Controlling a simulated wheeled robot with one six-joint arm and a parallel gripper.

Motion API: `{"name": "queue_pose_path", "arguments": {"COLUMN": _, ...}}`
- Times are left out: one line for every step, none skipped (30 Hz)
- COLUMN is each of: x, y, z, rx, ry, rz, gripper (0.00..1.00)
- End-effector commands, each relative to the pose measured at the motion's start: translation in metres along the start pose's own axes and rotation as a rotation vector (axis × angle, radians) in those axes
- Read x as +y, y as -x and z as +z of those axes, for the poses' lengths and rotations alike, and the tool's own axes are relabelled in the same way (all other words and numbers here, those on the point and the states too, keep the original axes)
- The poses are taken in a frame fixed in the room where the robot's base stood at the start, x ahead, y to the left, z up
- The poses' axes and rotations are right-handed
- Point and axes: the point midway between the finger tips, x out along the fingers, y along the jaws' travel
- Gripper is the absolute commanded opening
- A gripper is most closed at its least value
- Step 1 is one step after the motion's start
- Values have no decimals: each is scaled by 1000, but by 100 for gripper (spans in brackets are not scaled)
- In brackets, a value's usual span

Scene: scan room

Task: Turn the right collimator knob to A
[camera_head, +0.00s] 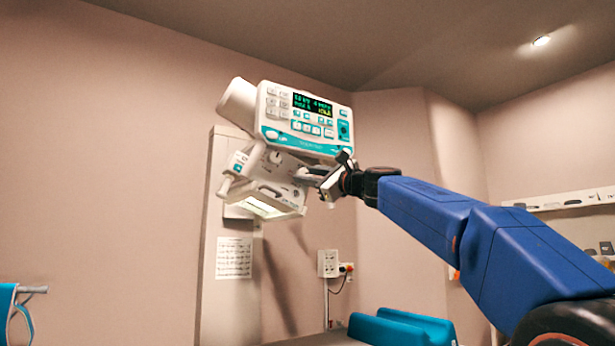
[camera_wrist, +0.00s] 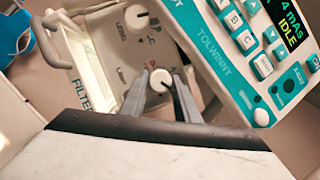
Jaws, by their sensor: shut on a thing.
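The right collimator knob (camera_wrist: 160,81) is round and white, on the grey collimator panel (camera_wrist: 118,60) in the wrist view. A dark mark shows on its lower right side. Small letters stand around it, too blurred to tell which one it points at. My gripper (camera_wrist: 161,82) has one finger on each side of the knob and is shut on it. In the head view my gripper (camera_head: 312,180) reaches the right side of the collimator (camera_head: 262,182) below the console, and hides this knob. A second white knob (camera_wrist: 136,18) sits farther up the panel in the wrist view.
The console (camera_head: 300,120) with a lit display and buttons hangs just above the collimator, close to my gripper. A white handle (camera_wrist: 51,40) runs along the collimator's edge. Teal cushions (camera_head: 400,328) lie below. The wall carries a socket box (camera_head: 328,263).

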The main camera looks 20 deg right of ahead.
Motion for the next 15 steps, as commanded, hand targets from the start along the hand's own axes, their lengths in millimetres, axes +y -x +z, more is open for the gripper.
{"name": "queue_pose_path", "arguments": {"x": -1, "y": 0, "z": -1, "rx": 0, "ry": 26, "rz": 9, "gripper": 6}}
{"name": "queue_pose_path", "arguments": {"x": -1, "y": 0, "z": -1, "rx": -2, "ry": 45, "rz": 17, "gripper": 6}}
{"name": "queue_pose_path", "arguments": {"x": -2, "y": 0, "z": -2, "rx": -2, "ry": 73, "rz": 26, "gripper": 6}}
{"name": "queue_pose_path", "arguments": {"x": -2, "y": 0, "z": -2, "rx": -3, "ry": 95, "rz": 35, "gripper": 6}}
{"name": "queue_pose_path", "arguments": {"x": -2, "y": 0, "z": -1, "rx": -5, "ry": 119, "rz": 44, "gripper": 6}}
{"name": "queue_pose_path", "arguments": {"x": -2, "y": 0, "z": -1, "rx": -6, "ry": 152, "rz": 56, "gripper": 6}}
{"name": "queue_pose_path", "arguments": {"x": -2, "y": 0, "z": -1, "rx": -7, "ry": 178, "rz": 66, "gripper": 6}}
{"name": "queue_pose_path", "arguments": {"x": -2, "y": 0, "z": -1, "rx": -9, "ry": 203, "rz": 75, "gripper": 6}}
{"name": "queue_pose_path", "arguments": {"x": -3, "y": 0, "z": -1, "rx": -11, "ry": 240, "rz": 89, "gripper": 6}}
{"name": "queue_pose_path", "arguments": {"x": -3, "y": 0, "z": -1, "rx": -11, "ry": 266, "rz": 99, "gripper": 6}}
{"name": "queue_pose_path", "arguments": {"x": -3, "y": 0, "z": -1, "rx": -12, "ry": 292, "rz": 109, "gripper": 6}}
{"name": "queue_pose_path", "arguments": {"x": -4, "y": 0, "z": -1, "rx": -14, "ry": 329, "rz": 123, "gripper": 6}}
{"name": "queue_pose_path", "arguments": {"x": -4, "y": 0, "z": -1, "rx": -15, "ry": 355, "rz": 133, "gripper": 6}}
{"name": "queue_pose_path", "arguments": {"x": -4, "y": 0, "z": -1, "rx": -17, "ry": 381, "rz": 143, "gripper": 6}}
{"name": "queue_pose_path", "arguments": {"x": -4, "y": 0, "z": 0, "rx": -19, "ry": 418, "rz": 156, "gripper": 6}}
